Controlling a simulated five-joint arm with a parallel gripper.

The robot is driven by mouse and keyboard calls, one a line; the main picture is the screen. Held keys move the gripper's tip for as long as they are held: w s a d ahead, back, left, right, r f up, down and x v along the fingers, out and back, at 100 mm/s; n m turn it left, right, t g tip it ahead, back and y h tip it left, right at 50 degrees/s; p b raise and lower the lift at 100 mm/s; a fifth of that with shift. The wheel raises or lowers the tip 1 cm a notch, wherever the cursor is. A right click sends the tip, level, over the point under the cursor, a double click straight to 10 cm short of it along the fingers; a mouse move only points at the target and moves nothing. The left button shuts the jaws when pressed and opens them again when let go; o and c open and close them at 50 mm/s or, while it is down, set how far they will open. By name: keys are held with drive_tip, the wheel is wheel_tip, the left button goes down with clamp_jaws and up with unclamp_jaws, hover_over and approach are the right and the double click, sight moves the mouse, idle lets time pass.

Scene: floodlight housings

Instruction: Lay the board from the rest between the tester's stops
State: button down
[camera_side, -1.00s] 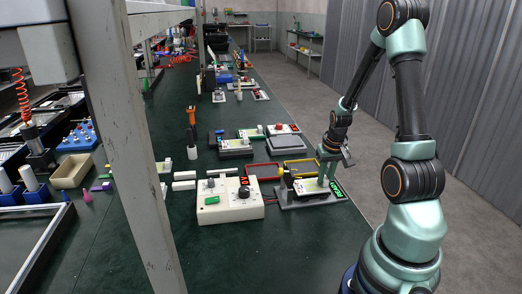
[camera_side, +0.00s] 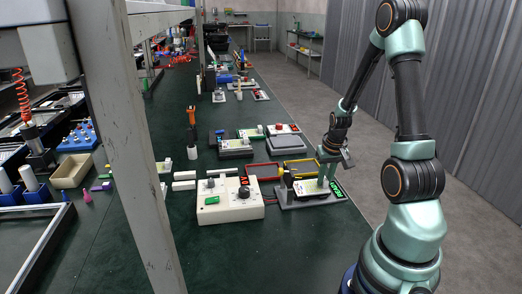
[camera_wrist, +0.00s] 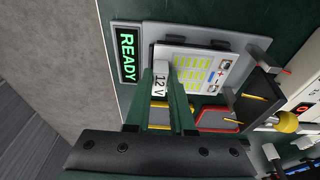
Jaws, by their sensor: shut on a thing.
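The board (camera_wrist: 192,72), white with rows of yellow lights and plus and minus pads, lies over the grey tester plate (camera_wrist: 232,42). In the side view the board (camera_side: 311,190) shows low over the tester (camera_side: 300,204), under my gripper (camera_side: 325,180). In the wrist view my gripper (camera_wrist: 161,95) has its green fingers closed about the white block marked 12 V at the board's near end. Whether the board rests fully flat is hard to tell. The fingers hide part of its near edge, and I cannot make out all the stops.
The tester's display (camera_wrist: 126,55) reads READY in green. A dark post with a yellow-tipped probe (camera_wrist: 287,121) stands beside the board. A cream control box (camera_side: 229,202) stands left of the tester. Red and yellow frames (camera_side: 263,171) lie behind it.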

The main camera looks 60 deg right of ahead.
drive_tip(key=shift+f, duration=0.45)
idle(0.4)
drive_tip(key=c, duration=0.7)
unclamp_jaws()
drive_tip(key=shift+r, duration=0.1)
drive_tip(key=v, duration=1.2)
drive_tip(key=w+a+r+n+t, duration=0.1)
drive_tip(key=a+r+n, duration=0.2)
drive_tip(key=a, duration=0.5)
drive_tip(key=w+a+r+n+t+y, duration=0.1)
drive_tip(key=w+a+r+n, duration=0.1)
drive_tip(key=a, duration=0.7)
drive_tip(key=w+a+r+n+t+y, duration=0.1)
drive_tip(key=a+r+n, duration=0.3)
drive_tip(key=a, duration=0.5)
drive_tip(key=shift+w+r+t, duration=0.4)
drive_tip(key=shift+w+r, duration=0.05)
drive_tip(key=shift+r, duration=0.2)
